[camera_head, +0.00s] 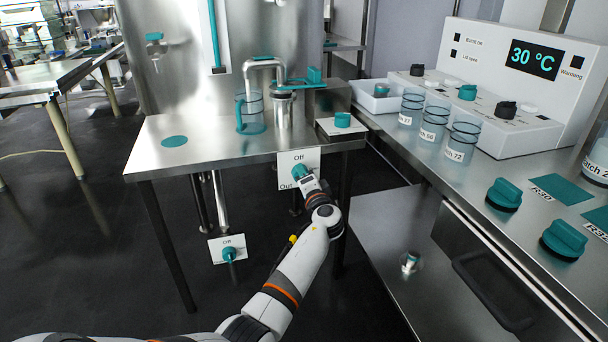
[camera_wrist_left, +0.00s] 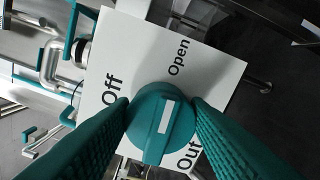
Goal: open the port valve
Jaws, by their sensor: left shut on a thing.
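The stripe lines up roughly with "Open" rather than "Off". My left gripper (camera_head: 303,175) is shut on this knob; its two ribbed teal fingers (camera_wrist_left: 163,115) press on either side. In the head view the gripper hides most of the knob. My right gripper is not in view.
A second teal valve knob (camera_head: 229,254) with an "Off" plate sits lower left, near the table's leg. On the steel table (camera_head: 205,150) stand a teal-handled jug (camera_head: 249,110) and a metal cylinder (camera_head: 283,112). The right counter holds labelled beakers (camera_head: 434,122) and teal knobs (camera_head: 504,194).

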